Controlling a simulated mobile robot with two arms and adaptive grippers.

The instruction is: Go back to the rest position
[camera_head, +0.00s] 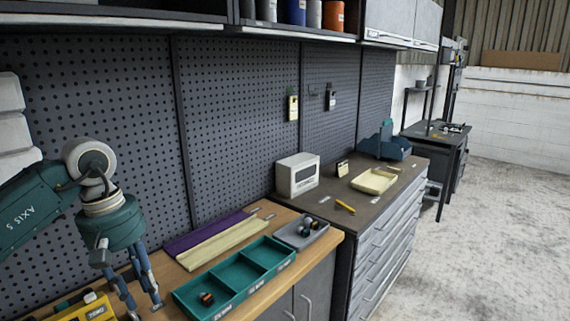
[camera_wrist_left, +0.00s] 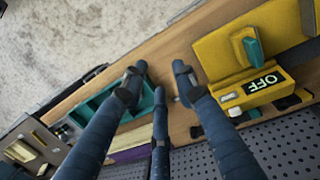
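My left gripper (camera_head: 140,295) hangs over the left end of the wooden bench, beside the teal tray, with its fingers pointing down. In the left wrist view its fingers (camera_wrist_left: 158,85) are spread apart, with nothing between them but bare wood behind. The left arm comes in from the left edge of the head view. A yellow box (camera_head: 85,307) is partly hidden at the bottom left of the head view. In the left wrist view this yellow box (camera_wrist_left: 225,65) has a teal lever and a label reading OFF. My right gripper is not in view.
The teal divided tray (camera_head: 233,308) holds a small dark and orange part (camera_head: 207,299). Behind it lie purple and cream strips (camera_head: 222,243). A grey tray (camera_head: 290,237) holds small parts. The pegboard (camera_head: 90,95) stands close behind the arm. Open floor (camera_head: 480,230) lies to the right.

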